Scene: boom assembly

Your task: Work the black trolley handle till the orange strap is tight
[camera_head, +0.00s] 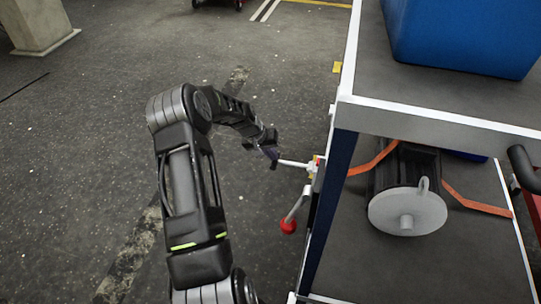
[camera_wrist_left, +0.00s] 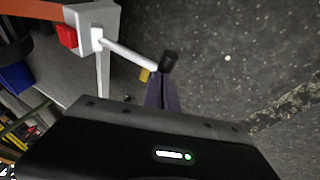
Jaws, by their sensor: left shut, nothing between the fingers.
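The handle (camera_head: 293,163) is a silver rod with a black end, sticking out from a small bracket on the trolley's left side. In the left wrist view the black end (camera_wrist_left: 170,61) is right at the fingertips. My left gripper (camera_head: 268,153) is shut with nothing between its fingers; in its wrist view the fingers (camera_wrist_left: 161,84) are together beside the black end. I cannot tell if they touch it. The orange strap (camera_head: 474,201) runs either side of a dark cylinder with a grey end (camera_head: 407,211) on the lower shelf. My right gripper is out of view.
A red-ball lever (camera_head: 288,227) hangs below the bracket. A blue crate (camera_head: 463,35) stands on the trolley's upper shelf (camera_head: 368,80). A black curved bar (camera_head: 525,168) is at the far right. The floor left of the trolley is open, with a pillar (camera_head: 38,25) at the back left.

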